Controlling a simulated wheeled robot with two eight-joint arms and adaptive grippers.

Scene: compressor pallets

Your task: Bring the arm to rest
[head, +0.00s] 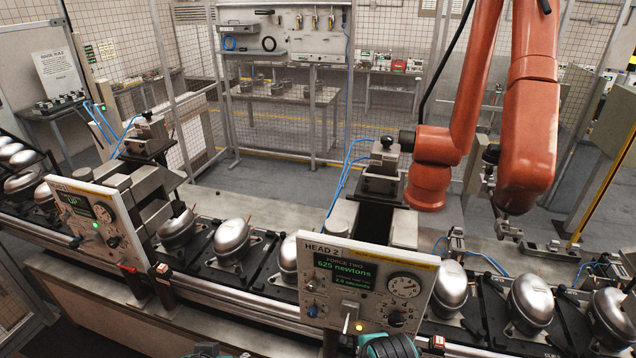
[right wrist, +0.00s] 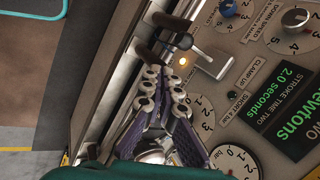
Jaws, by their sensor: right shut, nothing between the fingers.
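My right gripper (right wrist: 163,75), with purple fingers and metal joints, is shut and empty in the right wrist view. It is close to the HEAD 2 control panel (right wrist: 245,85), beside a metal lever switch (right wrist: 210,58); I cannot tell whether they touch. An amber lamp (right wrist: 183,61) is lit next to the lever. In the head view a teal part of my right arm (head: 390,345) shows at the bottom edge, below the HEAD 2 panel (head: 317,278), whose screen reads "625 newtons". The right fingers are not clear there. My left gripper is not seen.
Silver compressors (head: 232,238) sit on dark pallets along a conveyor rail (head: 225,302). A second control panel (head: 84,218) stands at left. An orange robot arm (head: 530,120) hangs over the right side. Mesh fencing (head: 390,40) and benches stand behind. Floor shows beyond the conveyor.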

